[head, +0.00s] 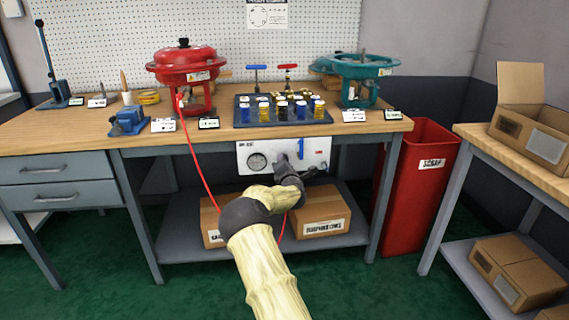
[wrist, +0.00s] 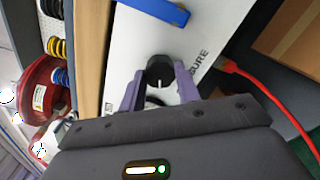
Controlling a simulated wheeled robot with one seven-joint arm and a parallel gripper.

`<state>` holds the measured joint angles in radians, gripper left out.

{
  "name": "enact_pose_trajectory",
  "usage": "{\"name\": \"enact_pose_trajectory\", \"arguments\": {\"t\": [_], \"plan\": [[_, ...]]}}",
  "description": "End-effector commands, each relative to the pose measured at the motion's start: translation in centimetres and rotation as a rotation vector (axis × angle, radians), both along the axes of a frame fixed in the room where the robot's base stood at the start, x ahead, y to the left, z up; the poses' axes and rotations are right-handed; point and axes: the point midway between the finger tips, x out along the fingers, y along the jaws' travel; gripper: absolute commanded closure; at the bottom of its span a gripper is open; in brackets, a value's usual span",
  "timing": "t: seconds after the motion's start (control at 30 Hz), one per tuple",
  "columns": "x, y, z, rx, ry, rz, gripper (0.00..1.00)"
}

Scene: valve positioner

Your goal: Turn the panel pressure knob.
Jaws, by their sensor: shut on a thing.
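The white pressure panel (head: 258,148) hangs under the front edge of the workbench, with a round gauge (head: 257,162) on its left and a blue lever (head: 301,147) to the right. My gripper (head: 284,162) is at the middle of the panel in the head view and hides the knob there. In the wrist view the black pressure knob (wrist: 160,71), with a white pointer line, sits between the purple fingers of my gripper (wrist: 160,88). The fingers are closed on its sides. Part of the panel lettering, ending in "SURE", shows beside it.
The workbench top (head: 225,135) overhangs the panel. A red hose (head: 200,165) runs down from the red actuator (head: 186,62) past the panel's left side. Cardboard boxes (head: 318,212) sit on the shelf below. A red bin (head: 416,190) stands right of the bench.

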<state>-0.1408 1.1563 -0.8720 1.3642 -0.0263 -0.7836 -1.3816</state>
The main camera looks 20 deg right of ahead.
Motion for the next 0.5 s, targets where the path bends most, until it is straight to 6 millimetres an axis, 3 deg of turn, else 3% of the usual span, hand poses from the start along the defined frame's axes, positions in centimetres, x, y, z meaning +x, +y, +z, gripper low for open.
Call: {"name": "enact_pose_trajectory", "arguments": {"t": [0.5], "plan": [[-0.07,-0.13,-0.02,0.475,-0.135,-0.003,0.90]]}}
